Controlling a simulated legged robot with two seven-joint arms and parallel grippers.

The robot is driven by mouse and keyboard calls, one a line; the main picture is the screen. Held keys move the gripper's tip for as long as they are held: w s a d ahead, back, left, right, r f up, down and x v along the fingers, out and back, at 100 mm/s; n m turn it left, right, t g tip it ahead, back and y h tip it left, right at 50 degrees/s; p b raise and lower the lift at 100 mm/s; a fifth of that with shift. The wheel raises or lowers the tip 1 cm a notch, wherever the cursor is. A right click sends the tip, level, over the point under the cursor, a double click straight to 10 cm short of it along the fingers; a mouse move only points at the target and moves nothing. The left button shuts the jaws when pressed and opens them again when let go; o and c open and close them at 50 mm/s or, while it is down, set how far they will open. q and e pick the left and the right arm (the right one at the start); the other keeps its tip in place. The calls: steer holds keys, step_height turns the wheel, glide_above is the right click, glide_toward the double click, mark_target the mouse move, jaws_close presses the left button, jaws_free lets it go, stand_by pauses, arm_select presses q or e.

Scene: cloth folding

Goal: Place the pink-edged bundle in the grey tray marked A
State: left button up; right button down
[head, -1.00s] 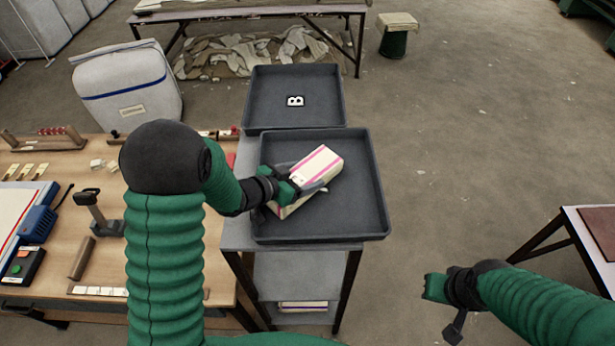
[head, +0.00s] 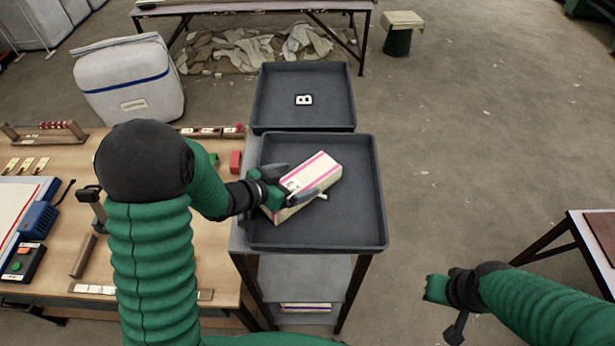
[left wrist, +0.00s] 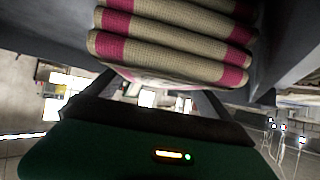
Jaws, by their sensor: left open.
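The pink-edged bundle (head: 318,170) is a cream folded stack with pink stripes. It lies at an angle in the near grey tray (head: 372,215). No letter shows on this tray; the bundle and my gripper cover part of its floor. My left gripper (head: 296,186) is open at the bundle's near left end, with its fingers spread about it. In the left wrist view, the bundle's stacked folds (left wrist: 170,45) fill the top, close to the jaws. My right gripper (head: 436,289) is low at the right, away from the tray; its jaws are not clear.
A second grey tray (head: 345,102), marked B, sits just behind. Both trays rest on a grey stand (head: 333,275). A wooden workbench (head: 60,275) with tools stands at the left. Another table (head: 578,222) is at the right edge. The floor between is clear.

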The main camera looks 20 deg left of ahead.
mark_target(293, 177)
arm_select(q)
steer(key=v, duration=0.3)
steer(key=a+v, duration=0.1)
steer(key=v, duration=0.1)
steer(key=shift+w+a, duration=0.1)
steer(key=shift+w, duration=0.15)
steer(key=v, duration=0.2)
steer(key=d+v, duration=0.1)
steer(key=v, duration=0.2)
steer(key=shift+s, duration=0.2)
steer(key=shift+s+d+r, duration=0.1)
steer(key=shift+d, duration=0.4)
steer(key=shift+w+d, duration=0.2)
steer(key=shift+w, duration=0.3)
steer(key=shift+a, duration=0.35)
steer(key=shift+s+a, duration=0.25)
steer(key=shift+a, duration=0.2)
steer(key=shift+w+d, duration=0.15)
steer(key=shift+d, duration=0.45)
arm_select(e)
steer(key=shift+s+a, duration=0.15)
